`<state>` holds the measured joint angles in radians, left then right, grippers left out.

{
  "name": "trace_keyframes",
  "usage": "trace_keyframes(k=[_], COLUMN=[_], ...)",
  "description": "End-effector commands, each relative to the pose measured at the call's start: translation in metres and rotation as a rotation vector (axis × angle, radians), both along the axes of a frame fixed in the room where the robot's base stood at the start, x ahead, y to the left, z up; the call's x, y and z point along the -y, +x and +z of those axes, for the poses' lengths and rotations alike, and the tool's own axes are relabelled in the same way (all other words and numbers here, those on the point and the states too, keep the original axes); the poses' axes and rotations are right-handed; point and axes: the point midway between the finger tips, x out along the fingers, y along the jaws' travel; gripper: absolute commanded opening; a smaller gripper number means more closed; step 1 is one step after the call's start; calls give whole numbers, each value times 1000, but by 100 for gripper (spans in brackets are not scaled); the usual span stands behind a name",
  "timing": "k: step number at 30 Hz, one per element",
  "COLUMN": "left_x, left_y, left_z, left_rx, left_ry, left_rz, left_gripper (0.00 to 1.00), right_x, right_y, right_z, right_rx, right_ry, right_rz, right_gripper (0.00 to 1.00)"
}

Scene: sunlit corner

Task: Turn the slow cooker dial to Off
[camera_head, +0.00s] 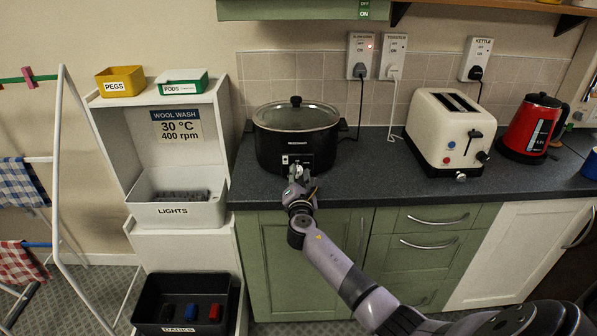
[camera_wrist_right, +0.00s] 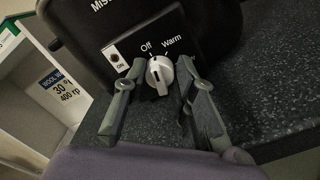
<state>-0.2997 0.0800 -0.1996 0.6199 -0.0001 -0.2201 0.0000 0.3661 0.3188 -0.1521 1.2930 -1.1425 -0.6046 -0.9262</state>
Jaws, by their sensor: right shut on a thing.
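The black slow cooker (camera_head: 296,138) stands on the dark counter with its glass lid on. Its white dial (camera_wrist_right: 159,74) shows in the right wrist view, below the words Off and Warm. The dial's raised bar runs roughly up and down in that view, its upper end closer to Off. A small dark red lamp (camera_wrist_right: 115,57) marked ON sits left of the dial. My right gripper (camera_wrist_right: 157,90) is shut on the dial, one finger on each side. In the head view the right gripper (camera_head: 299,174) hides the dial. My left gripper is out of view.
A cream toaster (camera_head: 447,130) and a red kettle (camera_head: 533,127) stand to the right on the counter. Wall sockets (camera_head: 360,55) are behind, the slow cooker's with a red light. A white shelf unit (camera_head: 118,150) stands left. The counter between cooker and toaster is clear apart from cords.

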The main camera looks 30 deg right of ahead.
Motion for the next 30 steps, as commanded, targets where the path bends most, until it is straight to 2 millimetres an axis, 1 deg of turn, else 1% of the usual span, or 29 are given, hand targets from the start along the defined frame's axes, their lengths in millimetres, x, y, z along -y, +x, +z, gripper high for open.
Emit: trace_keyframes(k=[1, 3, 12, 29, 30], left_x=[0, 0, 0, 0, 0], left_y=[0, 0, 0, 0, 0], left_z=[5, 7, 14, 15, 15], left_rx=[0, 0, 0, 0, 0], left_ry=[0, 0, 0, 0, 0], left_rz=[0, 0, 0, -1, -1], left_gripper=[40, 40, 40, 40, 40], right_x=[-1, -1, -1, -1, -1], right_y=[0, 0, 0, 0, -1], right_z=[0, 0, -2, -3, -3], right_rx=[-21, -44, -109, -127, -127], right_ry=[-26, -64, -169, -197, -197], right_rz=[1, 3, 2, 1, 1], right_gripper=[0, 0, 0, 0, 26])
